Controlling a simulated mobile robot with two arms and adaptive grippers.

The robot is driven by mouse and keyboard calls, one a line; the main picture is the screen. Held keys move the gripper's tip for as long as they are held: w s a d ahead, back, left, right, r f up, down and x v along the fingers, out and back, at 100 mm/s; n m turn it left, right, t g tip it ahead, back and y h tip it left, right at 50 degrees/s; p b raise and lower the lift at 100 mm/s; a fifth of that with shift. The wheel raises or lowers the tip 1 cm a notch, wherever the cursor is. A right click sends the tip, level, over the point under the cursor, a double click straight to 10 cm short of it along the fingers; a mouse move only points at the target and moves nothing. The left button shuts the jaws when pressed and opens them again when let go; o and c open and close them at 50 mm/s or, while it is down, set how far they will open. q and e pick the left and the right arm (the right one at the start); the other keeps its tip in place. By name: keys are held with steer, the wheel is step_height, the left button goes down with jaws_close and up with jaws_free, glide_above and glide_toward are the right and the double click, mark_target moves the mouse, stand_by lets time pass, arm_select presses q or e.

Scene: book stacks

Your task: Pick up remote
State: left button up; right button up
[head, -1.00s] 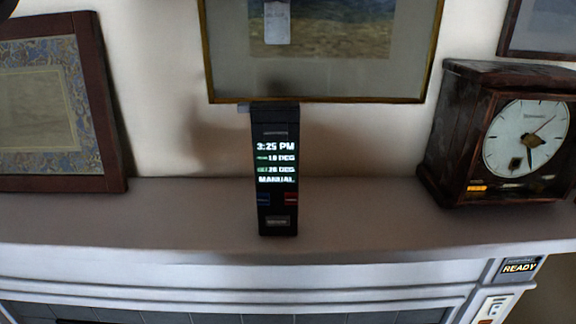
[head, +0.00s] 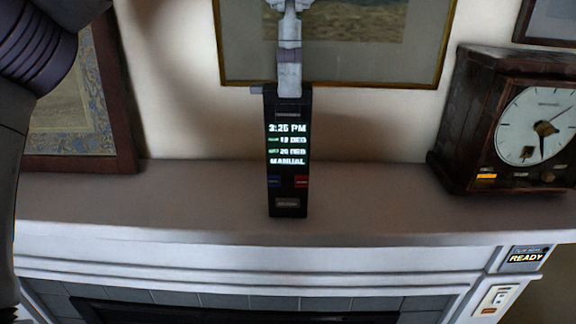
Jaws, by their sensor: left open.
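The remote (head: 288,150) is a slim black device with a lit display reading 3:25 PM and MANUAL, plus a blue and a red button. It stands upright on the mantel shelf, close to the wall below a framed picture. My left gripper (head: 288,84) hangs down from the top edge, its grey tip at the remote's upper end. It is open. I see it nearly edge-on, so I cannot tell whether its fingers touch or straddle the remote. My right gripper is out of view.
The pale mantel shelf (head: 390,205) is clear on both sides of the remote. A dark wooden clock (head: 470,125) stands at right. A framed picture (head: 395,60) hangs behind my gripper. Another frame (head: 125,100) stands at left, partly hidden by my arm.

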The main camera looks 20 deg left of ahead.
mark_target(288, 127)
arm_select(q)
steer(key=f, duration=0.4)
steer(key=shift+s+b, duration=0.3)
steer(key=shift+s, duration=0.1)
steer(key=shift+w+a+f+p, duration=0.1)
steer(key=shift+f+p, duration=0.25)
steer(key=shift+f, duration=0.45)
steer(key=shift+c, duration=1.3)
jaws_close()
